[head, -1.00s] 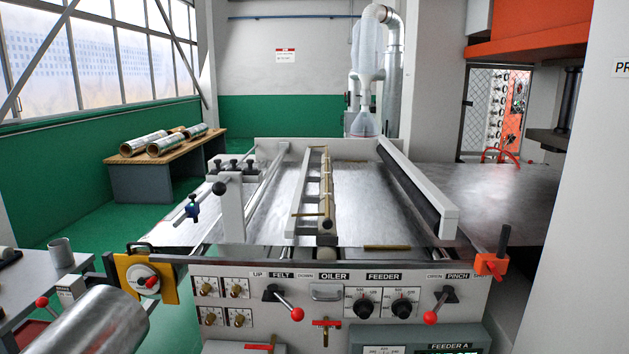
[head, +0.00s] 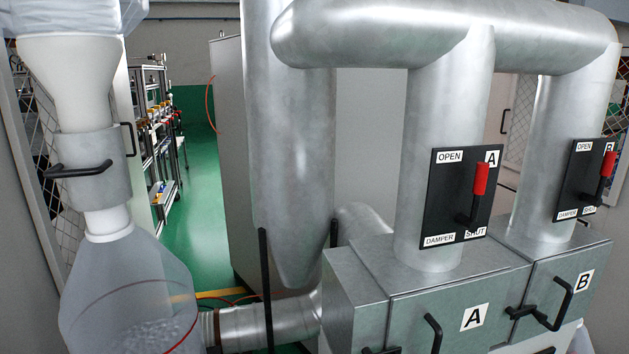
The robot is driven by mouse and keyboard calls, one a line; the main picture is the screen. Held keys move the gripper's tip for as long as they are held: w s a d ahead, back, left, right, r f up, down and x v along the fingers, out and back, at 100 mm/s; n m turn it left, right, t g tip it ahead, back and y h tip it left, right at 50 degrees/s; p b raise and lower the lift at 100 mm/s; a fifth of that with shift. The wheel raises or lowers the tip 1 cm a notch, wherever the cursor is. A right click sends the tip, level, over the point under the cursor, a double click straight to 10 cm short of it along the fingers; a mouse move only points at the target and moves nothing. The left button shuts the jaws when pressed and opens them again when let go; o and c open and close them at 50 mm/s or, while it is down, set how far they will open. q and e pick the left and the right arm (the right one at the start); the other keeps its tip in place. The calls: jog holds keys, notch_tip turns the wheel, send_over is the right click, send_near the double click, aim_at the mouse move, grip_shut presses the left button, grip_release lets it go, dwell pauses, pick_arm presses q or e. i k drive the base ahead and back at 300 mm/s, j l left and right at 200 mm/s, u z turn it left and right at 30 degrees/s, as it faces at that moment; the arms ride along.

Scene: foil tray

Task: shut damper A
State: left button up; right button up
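Damper A is a black plate (head: 440,212) on the front of a vertical metal duct, right of centre in the head view. It carries the labels OPEN at top left, A at top right, DAMPER at bottom left and SHUT at bottom right. Its black lever has a red grip (head: 481,179) that points up, beside the letter A; the lever's lower end partly covers SHUT. Neither of my grippers is in view, and nothing touches the lever.
Damper B (head: 583,180) is on the duct to the right, its red grip also up. Grey boxes marked A (head: 453,292) and B (head: 572,275) stand below the ducts. A clear collector (head: 125,290) stands at left; green floor (head: 200,210) shows behind.

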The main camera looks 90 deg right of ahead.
aim_at(470, 223)
jog(key=z, duration=3.6)
